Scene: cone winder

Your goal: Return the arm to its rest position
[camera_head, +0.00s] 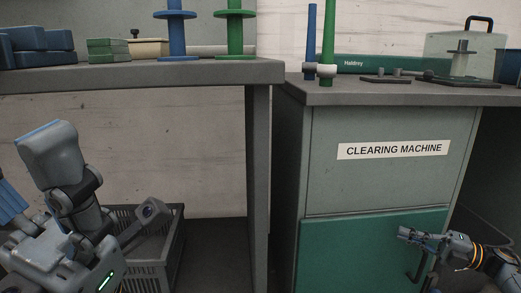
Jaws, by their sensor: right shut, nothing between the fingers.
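My right gripper (402,235) is at the lower right, its arm coming in from the right edge. Its fingers are shut and empty, pointing left in front of the teal door (345,250) of the clearing machine (385,185). The dark door handle (416,276) is just below it; I cannot tell whether they touch. My left arm fills the lower left corner, large and close to the camera, with grey jointed parts and a green light. It is cut off by the frame, and its gripper state is unclear.
A grey bench (140,73) at the left holds blue and green blocks and two spools (176,30). A dark crate (165,250) stands below, partly behind my left arm. The machine top (400,95) holds green and blue rods and a clear case (460,50).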

